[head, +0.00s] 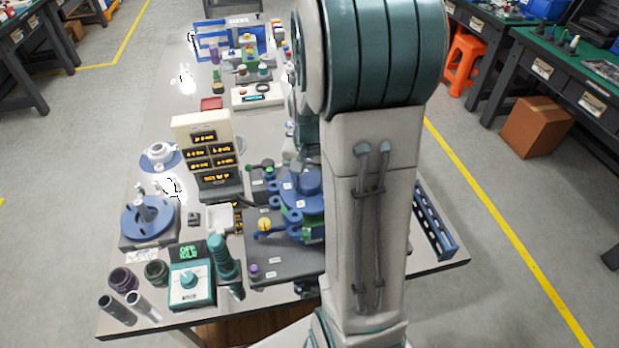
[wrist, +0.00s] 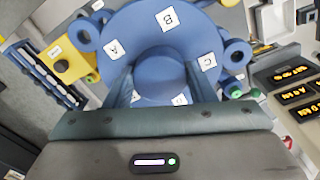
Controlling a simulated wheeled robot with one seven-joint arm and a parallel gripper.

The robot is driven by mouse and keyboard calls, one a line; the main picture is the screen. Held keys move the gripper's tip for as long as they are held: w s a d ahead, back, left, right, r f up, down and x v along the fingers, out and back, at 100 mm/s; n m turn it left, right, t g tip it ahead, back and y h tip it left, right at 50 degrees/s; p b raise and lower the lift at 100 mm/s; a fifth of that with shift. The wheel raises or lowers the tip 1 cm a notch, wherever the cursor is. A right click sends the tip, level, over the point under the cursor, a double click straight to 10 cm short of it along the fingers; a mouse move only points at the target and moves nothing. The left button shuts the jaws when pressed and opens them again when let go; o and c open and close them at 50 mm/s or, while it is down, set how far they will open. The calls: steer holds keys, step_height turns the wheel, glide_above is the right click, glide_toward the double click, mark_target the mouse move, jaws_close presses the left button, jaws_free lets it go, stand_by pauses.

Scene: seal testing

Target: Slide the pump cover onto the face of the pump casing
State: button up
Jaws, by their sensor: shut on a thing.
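The blue pump cover (head: 292,199) is a round disc with lugs at its rim and a raised round hub. In the wrist view the cover (wrist: 165,22) faces me, with labels A, B, C and one partly hidden label. My gripper (wrist: 160,80) is shut on the hub, a finger on each side. In the head view the cover is above the green pump casing (head: 308,234), which shows below its edge. My arm hides the right side of both. I cannot tell whether the cover touches the casing face. The wrist view shows little of the casing behind the cover.
A panel with lit orange readouts (head: 207,150) stands left of the cover. A yellow-topped part (head: 264,224) is close at its left. A blue round fixture (head: 147,217) and a teal control box (head: 191,284) are further left. A blue slotted rail (head: 436,222) lies at the right edge.

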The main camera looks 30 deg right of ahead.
steer(key=shift+f, duration=0.1)
steer(key=shift+f+b, duration=0.7)
steer(key=shift+f, duration=0.1)
steer(key=shift+f, duration=0.1)
steer(key=shift+f+b, duration=0.45)
steer(key=shift+b, duration=0.05)
steer(key=shift+o, duration=0.2)
steer(key=shift+f+b, duration=0.6)
steer(key=shift+f, duration=0.1)
stand_by(0.9)
steer(key=o, duration=1.5)
step_height(320, 180, up, 9)
steer(key=p, duration=0.7)
